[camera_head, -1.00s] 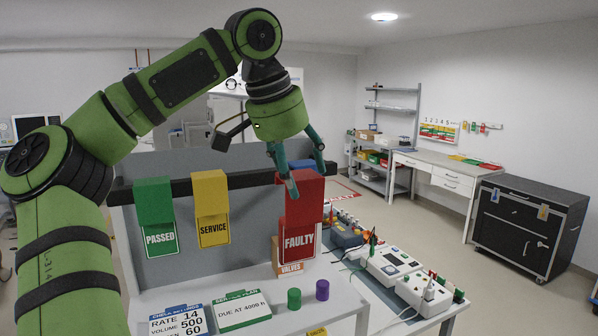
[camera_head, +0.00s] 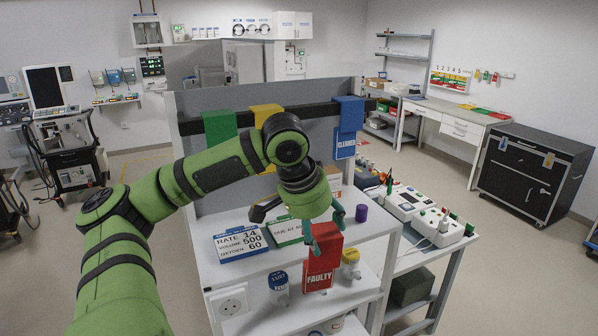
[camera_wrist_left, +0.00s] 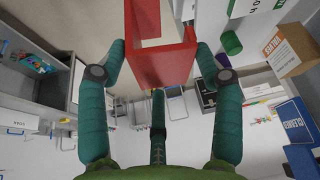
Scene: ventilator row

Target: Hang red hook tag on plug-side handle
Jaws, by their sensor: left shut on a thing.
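The red hook tag (camera_head: 322,262), lettered FAULTY, hangs upright from my left gripper (camera_head: 336,228). The gripper is shut on its upper part, in front of the white shelf unit. The tag is clear of the rail (camera_head: 300,113). A white socket plate (camera_head: 230,303) is on the shelf unit's left front. I cannot make out which part is the plug-side handle. My right gripper is not in view.
Green (camera_head: 219,126), yellow (camera_head: 265,114) and blue CLEANED (camera_head: 348,127) tags hang on the rail. Sign blocks and a purple cylinder (camera_head: 361,213) stand on the shelf top (camera_head: 385,222). Small jars stand below, close to the red tag. A black cabinet (camera_head: 530,170) stands at right.

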